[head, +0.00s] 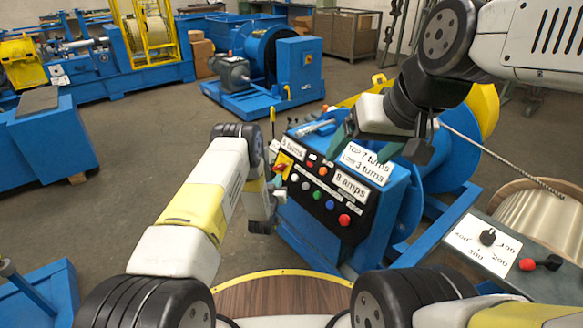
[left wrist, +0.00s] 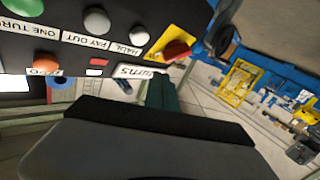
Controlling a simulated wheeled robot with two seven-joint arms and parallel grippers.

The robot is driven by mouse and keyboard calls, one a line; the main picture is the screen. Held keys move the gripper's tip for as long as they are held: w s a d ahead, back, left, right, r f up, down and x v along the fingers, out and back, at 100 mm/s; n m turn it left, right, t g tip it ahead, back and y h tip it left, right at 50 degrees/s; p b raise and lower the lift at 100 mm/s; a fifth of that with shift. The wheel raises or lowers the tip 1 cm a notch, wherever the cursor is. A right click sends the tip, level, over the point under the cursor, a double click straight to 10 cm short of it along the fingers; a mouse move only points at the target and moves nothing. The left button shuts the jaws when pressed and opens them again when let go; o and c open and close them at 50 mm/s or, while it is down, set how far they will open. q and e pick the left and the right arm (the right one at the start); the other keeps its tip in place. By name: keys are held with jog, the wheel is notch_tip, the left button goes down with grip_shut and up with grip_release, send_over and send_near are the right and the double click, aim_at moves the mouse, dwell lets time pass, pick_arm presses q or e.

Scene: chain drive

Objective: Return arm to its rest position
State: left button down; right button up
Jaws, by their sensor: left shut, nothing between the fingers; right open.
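My left arm reaches up from the lower left in the head view, and its left gripper (head: 277,190) hangs close to the left side of the black control panel (head: 312,190). In the left wrist view the dark fingers (left wrist: 160,108) are together and empty, below the panel (left wrist: 70,30) and apart from its buttons. A red knob on a yellow plate (left wrist: 178,50) is near them; it also shows in the head view (head: 284,162). My right arm comes in from the upper right. Its right gripper (head: 380,142) is open over the panel's top, around the "Top 7 turns" label (head: 366,163).
The blue winch machine (head: 398,195) stands under my right gripper. A grey dial box (head: 480,250) and a metal drum (head: 545,225) are at the right. A curved wooden board (head: 280,298) is in front. Open floor (head: 130,150) lies left of my left arm.

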pick_arm(q)
jog(key=w+a+r+g+y, duration=0.15)
jog(key=w+r, duration=0.25)
jog(key=r, duration=0.7)
jog(key=s+a+r+g, duration=0.1)
jog(key=s+a+r, duration=0.1)
jog(key=r, duration=0.5)
jog(key=s+a+r+g, duration=0.1)
jog(key=s+a+r, duration=0.15)
jog(key=r, duration=0.45)
jog(key=s+a+r+g, duration=0.1)
jog(key=s+a+r, duration=0.15)
jog(key=r, duration=0.45)
jog(key=s+a+r+g, duration=0.1)
jog(key=s+r, duration=0.4)
jog(key=s, duration=0.4)
jog(key=s+a+r+g, duration=0.2)
jog(key=s+r, duration=0.3)
jog(key=s, duration=0.4)
jog(key=s+a+g, duration=0.1)
jog(key=s+g, duration=0.2)
jog(key=s, duration=2.1)
jog(key=shift+s+a+f, duration=0.15)
jog(key=shift+s+a, duration=0.1)
